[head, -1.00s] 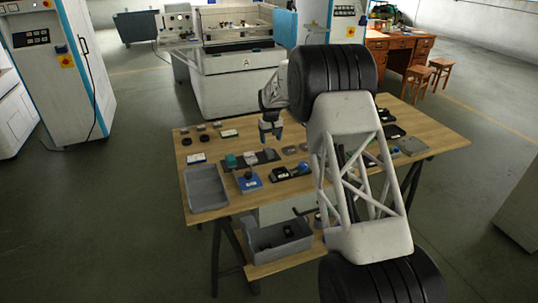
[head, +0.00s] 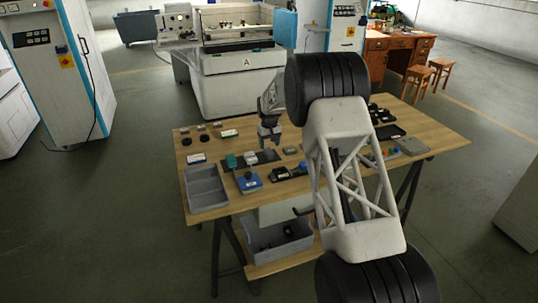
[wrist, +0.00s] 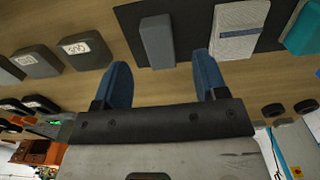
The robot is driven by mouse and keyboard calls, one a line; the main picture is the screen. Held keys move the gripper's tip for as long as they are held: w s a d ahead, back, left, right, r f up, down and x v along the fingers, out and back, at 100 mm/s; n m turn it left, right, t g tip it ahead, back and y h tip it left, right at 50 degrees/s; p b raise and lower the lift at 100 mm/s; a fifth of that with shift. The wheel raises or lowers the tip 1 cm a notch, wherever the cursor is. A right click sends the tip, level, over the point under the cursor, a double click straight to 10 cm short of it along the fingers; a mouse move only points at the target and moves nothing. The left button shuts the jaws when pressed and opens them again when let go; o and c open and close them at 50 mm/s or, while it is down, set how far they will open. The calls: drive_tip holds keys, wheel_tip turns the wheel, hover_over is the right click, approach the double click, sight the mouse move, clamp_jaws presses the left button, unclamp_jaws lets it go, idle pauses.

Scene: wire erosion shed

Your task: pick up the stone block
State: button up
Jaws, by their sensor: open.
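A plain grey block (wrist: 157,40), which looks like the stone block, lies on a dark mat (wrist: 190,12) in the wrist view. My gripper (wrist: 160,62) is open, its blue fingers on either side of the block's near end in that picture. I cannot tell how high they are above it, and nothing is held. In the head view my gripper (head: 269,144) hangs over the wooden table at the mat's right end. A pale block with a blue stripe (wrist: 240,30) lies to the right of the grey block in the wrist view.
A teal block (wrist: 303,30) lies farther right on the mat. Labelled dark grey blocks (wrist: 84,50) lie to the left on the wood. In the head view a grey divided tray (head: 206,188) stands at the table's left front, and a blue item (head: 248,182) lies near it.

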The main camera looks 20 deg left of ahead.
sight(269, 151)
drive_tip(key=shift+f, duration=2.65)
drive_tip(key=c, duration=1.1)
